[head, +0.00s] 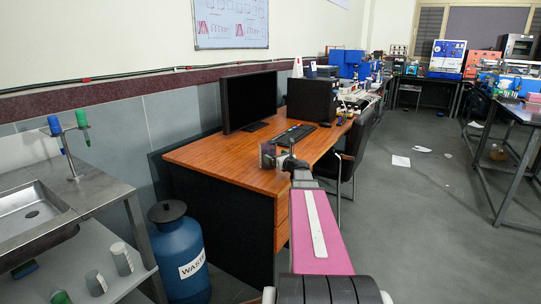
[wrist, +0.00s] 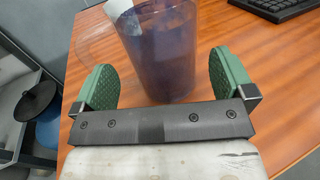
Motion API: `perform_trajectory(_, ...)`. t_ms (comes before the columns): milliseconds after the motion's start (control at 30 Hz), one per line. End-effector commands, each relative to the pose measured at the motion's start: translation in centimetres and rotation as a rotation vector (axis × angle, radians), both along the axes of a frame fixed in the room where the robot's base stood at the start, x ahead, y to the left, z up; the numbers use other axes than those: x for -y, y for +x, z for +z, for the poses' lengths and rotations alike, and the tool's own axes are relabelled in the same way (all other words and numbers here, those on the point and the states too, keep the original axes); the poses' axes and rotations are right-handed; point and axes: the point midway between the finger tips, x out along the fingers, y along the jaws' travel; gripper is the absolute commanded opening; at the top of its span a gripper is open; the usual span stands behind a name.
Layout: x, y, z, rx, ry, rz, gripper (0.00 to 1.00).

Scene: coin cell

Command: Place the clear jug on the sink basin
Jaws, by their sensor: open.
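The clear jug (wrist: 160,45) stands upright on the wooden desk in the wrist view, see-through with a purple-blue tint. In the head view the jug (head: 267,155) is small and partly hidden by my gripper (head: 283,160) over the desk.
The wooden desk (head: 215,158) carries a monitor (head: 249,100), a keyboard (head: 294,134) and a black box (head: 312,100). A blue waste drum (head: 178,250) stands between desk and sink. A tap with green and blue nozzles (head: 70,150) rises behind the basin.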

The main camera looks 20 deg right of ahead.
Motion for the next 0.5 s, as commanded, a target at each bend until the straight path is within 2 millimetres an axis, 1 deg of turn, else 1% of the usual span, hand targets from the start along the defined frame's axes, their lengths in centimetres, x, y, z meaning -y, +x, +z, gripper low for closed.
perform_trajectory(33,0.2,-1.4,0.0,-0.001,0.000,-0.001,1.00)
perform_trajectory(100,0.6,-2.6,0.0,0.000,0.000,-0.001,1.00)
perform_trajectory(200,1.0,-4.0,0.0,-0.001,0.000,-0.001,1.00)
perform_trajectory(333,1.4,-5.2,0.0,0.000,0.000,0.000,1.00)
perform_trajectory(367,1.4,-5.4,0.0,0.000,0.000,0.000,0.97)
perform_trajectory(400,1.5,-5.5,0.0,0.000,0.000,0.001,0.84)
perform_trajectory(467,1.4,-5.6,0.2,-0.003,-0.004,0.010,0.64)
perform_trajectory(500,1.3,-5.6,0.3,-0.008,-0.009,0.025,0.51)
